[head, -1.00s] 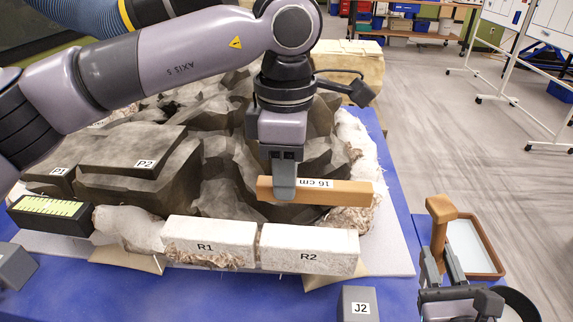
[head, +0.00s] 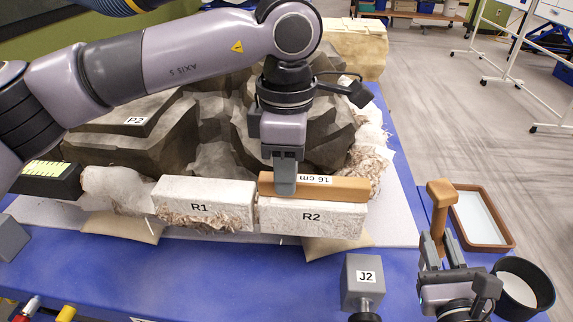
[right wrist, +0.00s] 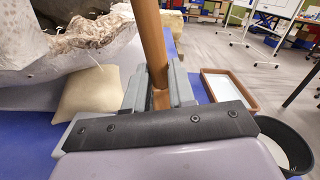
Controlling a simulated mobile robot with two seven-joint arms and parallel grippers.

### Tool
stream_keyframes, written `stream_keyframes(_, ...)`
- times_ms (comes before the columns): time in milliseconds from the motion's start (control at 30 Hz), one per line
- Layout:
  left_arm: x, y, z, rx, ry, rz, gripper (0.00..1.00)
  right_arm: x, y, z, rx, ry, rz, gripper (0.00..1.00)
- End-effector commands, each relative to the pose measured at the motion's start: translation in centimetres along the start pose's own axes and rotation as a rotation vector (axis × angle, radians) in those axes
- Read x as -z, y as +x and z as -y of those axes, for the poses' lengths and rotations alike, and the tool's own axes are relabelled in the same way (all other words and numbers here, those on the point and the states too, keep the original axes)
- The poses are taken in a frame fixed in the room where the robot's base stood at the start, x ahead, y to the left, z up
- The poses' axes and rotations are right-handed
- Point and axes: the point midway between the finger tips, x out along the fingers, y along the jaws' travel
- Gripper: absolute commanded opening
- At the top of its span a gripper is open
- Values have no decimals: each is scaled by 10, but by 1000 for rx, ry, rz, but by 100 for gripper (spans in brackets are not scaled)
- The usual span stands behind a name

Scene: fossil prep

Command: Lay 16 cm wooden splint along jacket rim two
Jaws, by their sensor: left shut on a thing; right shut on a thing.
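The wooden splint (head: 335,188), marked 16 cm, lies level along the top of the white rim block R2 (head: 310,218), at its back edge. I cannot tell whether it touches the block. My left gripper (head: 286,188) is shut on the splint near its left end. Rim block R1 (head: 203,203) stands to the left of R2. My right gripper (head: 437,245) is shut on the handle of a brown wooden tool (head: 442,200), held upright right of the blocks. The tool's handle also shows in the right wrist view (right wrist: 152,45).
A grey block J2 (head: 362,275) stands on the blue table in front of R2. A brown-rimmed tray (head: 512,235) and a black bowl (head: 548,290) are at the right. Dark fossil rock (head: 150,140) fills the area behind the rim.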

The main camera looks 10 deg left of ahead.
Motion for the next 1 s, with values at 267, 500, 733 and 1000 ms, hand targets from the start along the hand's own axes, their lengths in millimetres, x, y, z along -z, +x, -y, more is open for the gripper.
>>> stream_keyframes(267,0,0,0,0,0,1,0,0,0,0,0,0,1,0)
stream_keyframes(500,0,2,0,0,0,1,0,3,0,-1,0,0,1,0)
stream_keyframes(733,0,3,0,0,0,1,0,4,0,-1,0,0,1,0)
stream_keyframes(1000,0,2,0,0,0,1,54,4,0,-1,0,0,1,0)
